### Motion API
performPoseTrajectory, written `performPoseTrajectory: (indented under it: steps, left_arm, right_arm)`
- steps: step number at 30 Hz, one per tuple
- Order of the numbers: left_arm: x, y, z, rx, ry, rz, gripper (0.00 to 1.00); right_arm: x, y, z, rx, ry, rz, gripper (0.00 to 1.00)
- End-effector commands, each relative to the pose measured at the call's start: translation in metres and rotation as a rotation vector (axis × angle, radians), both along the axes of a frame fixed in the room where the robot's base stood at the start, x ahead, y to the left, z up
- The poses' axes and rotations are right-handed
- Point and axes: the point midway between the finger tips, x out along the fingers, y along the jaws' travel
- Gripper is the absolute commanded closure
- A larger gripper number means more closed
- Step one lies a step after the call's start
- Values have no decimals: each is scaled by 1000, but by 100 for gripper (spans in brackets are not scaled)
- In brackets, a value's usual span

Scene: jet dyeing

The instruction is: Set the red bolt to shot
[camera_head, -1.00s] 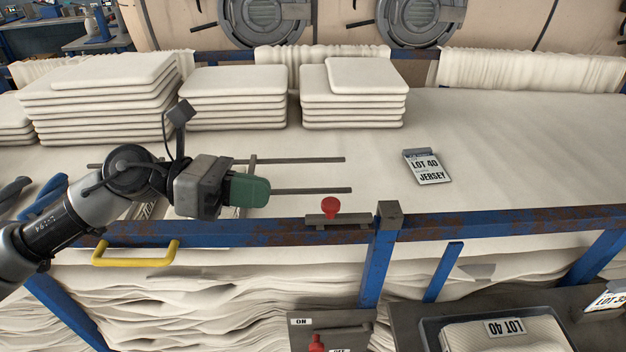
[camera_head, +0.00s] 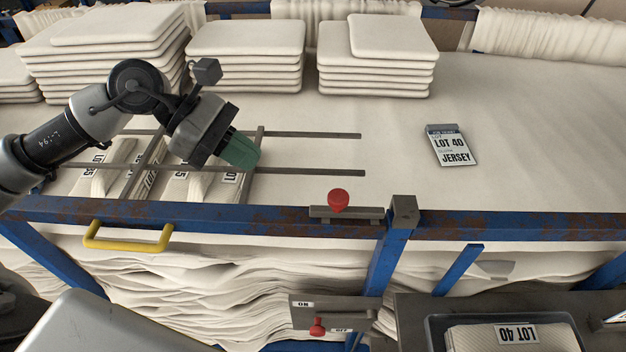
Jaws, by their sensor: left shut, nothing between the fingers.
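A red knob (camera_head: 338,200) stands on a grey slide plate (camera_head: 347,215) on top of the rusty blue rail, left of the corner post. I take it for the red bolt; no "shot" marking is readable beside it. A second red knob (camera_head: 317,327) sits on a grey panel lower down, marked ON above and apparently OFF below. My left gripper (camera_head: 241,153), with green fingers, is shut and empty. It is above the grey rod frame, up and left of the rail knob and apart from it. My right gripper is not in view.
Grey rods (camera_head: 300,171) span labelled cloth bundles on the left. A yellow handle (camera_head: 128,237) hangs on the rail. A LOT 40 JERSEY card (camera_head: 451,146) lies on the cloth at right. Folded stacks (camera_head: 376,70) stand behind. A dark tray (camera_head: 437,326) is at lower right.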

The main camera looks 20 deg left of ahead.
Motion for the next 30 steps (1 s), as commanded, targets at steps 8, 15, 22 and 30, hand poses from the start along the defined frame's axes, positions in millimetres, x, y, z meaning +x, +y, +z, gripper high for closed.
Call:
performPoseTrajectory:
  steps: [8,15,22,30]
  left_arm:
    - [5,-50,-30,-6,2,-5,100]
    - [10,-87,-44,-4,1,-4,100]
    - [12,-101,-50,-2,-1,-1,100]
    - [12,-101,-51,-1,0,0,100]
  right_arm:
    - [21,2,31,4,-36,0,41]
    - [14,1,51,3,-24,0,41]
    - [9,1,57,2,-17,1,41]
    - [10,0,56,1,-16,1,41]
